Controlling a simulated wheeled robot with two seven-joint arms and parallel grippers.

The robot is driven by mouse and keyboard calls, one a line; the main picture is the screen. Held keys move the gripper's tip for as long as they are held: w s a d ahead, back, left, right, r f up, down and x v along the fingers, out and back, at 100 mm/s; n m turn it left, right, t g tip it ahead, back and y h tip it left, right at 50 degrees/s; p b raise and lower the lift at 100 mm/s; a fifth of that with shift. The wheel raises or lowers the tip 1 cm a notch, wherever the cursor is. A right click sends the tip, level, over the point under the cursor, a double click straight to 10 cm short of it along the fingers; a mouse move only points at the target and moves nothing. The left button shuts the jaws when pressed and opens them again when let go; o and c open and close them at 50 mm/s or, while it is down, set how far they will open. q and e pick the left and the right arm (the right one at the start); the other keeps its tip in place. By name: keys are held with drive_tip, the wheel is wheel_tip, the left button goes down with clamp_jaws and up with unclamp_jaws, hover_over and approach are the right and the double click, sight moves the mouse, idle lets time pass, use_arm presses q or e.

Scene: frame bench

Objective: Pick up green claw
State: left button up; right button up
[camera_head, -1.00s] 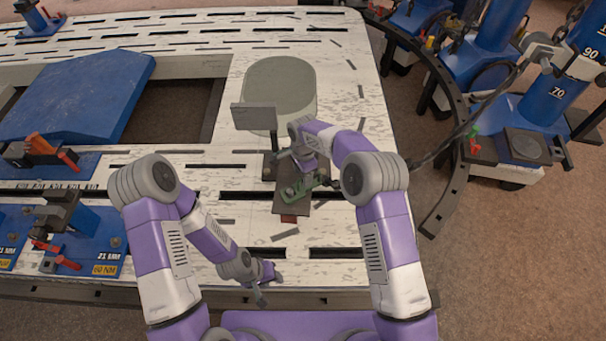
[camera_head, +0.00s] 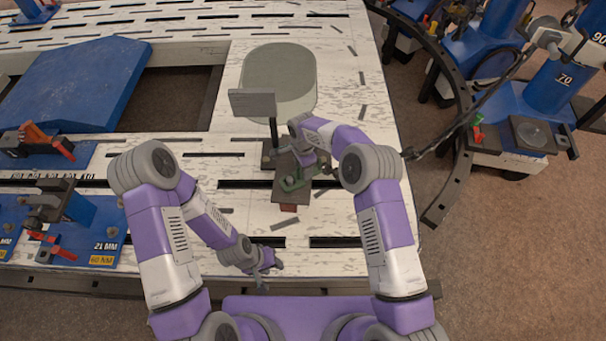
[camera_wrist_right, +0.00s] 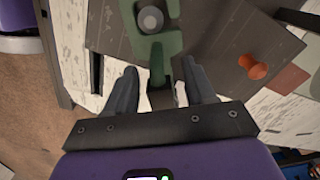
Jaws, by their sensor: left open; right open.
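The green claw (camera_head: 291,184) lies on a dark plate (camera_head: 290,196) on the bench. In the right wrist view the claw (camera_wrist_right: 157,47) has a round grey knob in its middle, and a narrow green part points down between my fingers. My right gripper (camera_wrist_right: 159,67) is open, with one finger on each side of that narrow part and gaps visible. In the head view my right gripper (camera_head: 304,173) is at the claw's right end and partly hidden by its wrist. My left gripper (camera_head: 271,267) is open, empty and low over the front edge of the bench.
A grey panel on a post (camera_head: 253,104) stands just behind the plate. An orange-red knob (camera_wrist_right: 252,66) sits on the plate beside the claw. A blue sloped block (camera_head: 75,85) lies at the left, and blue carts (camera_head: 520,125) stand off the right side.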

clamp_jaws()
drive_tip(key=shift+r, duration=0.1)
wheel_tip(320, 180, up, 10)
drive_tip(key=p, duration=0.2)
drive_tip(key=shift+p, duration=0.35)
idle(0.3)
